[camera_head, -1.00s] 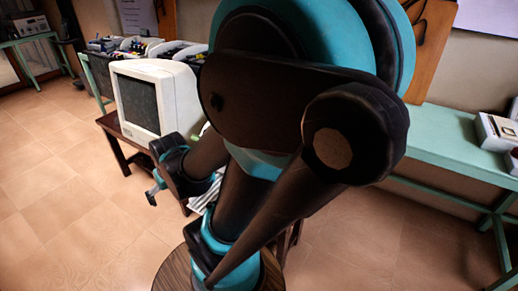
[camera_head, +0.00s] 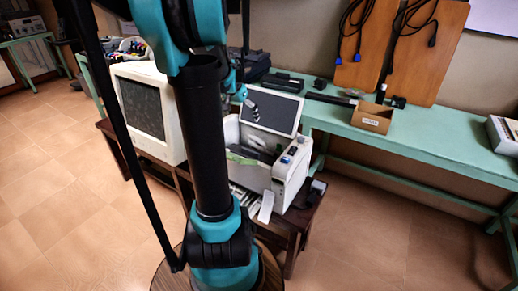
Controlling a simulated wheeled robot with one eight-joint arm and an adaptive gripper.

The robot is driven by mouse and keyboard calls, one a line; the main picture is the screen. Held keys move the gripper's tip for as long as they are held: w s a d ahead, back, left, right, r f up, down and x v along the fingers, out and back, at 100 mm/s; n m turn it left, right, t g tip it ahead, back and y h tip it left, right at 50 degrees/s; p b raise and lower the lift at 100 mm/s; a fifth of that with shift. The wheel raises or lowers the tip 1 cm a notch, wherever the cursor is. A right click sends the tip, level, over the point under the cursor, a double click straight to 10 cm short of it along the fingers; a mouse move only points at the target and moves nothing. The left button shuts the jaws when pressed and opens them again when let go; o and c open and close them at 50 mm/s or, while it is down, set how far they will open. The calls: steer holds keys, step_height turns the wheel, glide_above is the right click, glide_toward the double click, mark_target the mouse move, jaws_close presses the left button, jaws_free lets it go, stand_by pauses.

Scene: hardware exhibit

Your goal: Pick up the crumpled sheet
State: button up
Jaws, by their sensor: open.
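I cannot make out a crumpled sheet for certain. A white printer (camera_head: 291,177) stands open on a low dark table, with its dark panel raised. White papers (camera_head: 240,197) lie low at its front, partly hidden by my arm, and I cannot tell whether any is crumpled. My gripper (camera_head: 243,94) is small in view just right of my upright arm link, in front of the raised panel and above the printer's opening. It is open, with nothing visible in it. My arm covers the printer's left part.
A white monitor (camera_head: 150,112) stands left of the printer. A green bench (camera_head: 425,146) runs behind along the wall, bearing a small cardboard box (camera_head: 372,117) and black devices. Boards with cables (camera_head: 425,50) lean above it. The tiled floor (camera_head: 380,235) at right is clear.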

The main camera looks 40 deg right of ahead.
mark_target(256, 138)
steer(key=shift+m, duration=0.3)
steer(key=x, duration=0.6)
steer(key=d+x, duration=0.1)
steer(key=x, duration=0.4)
steer(key=s+x, duration=0.1)
steer(key=x, duration=0.5)
steer(key=shift+d+f, duration=0.15)
steer(key=shift+d, duration=0.15)
steer(key=c, duration=0.8)
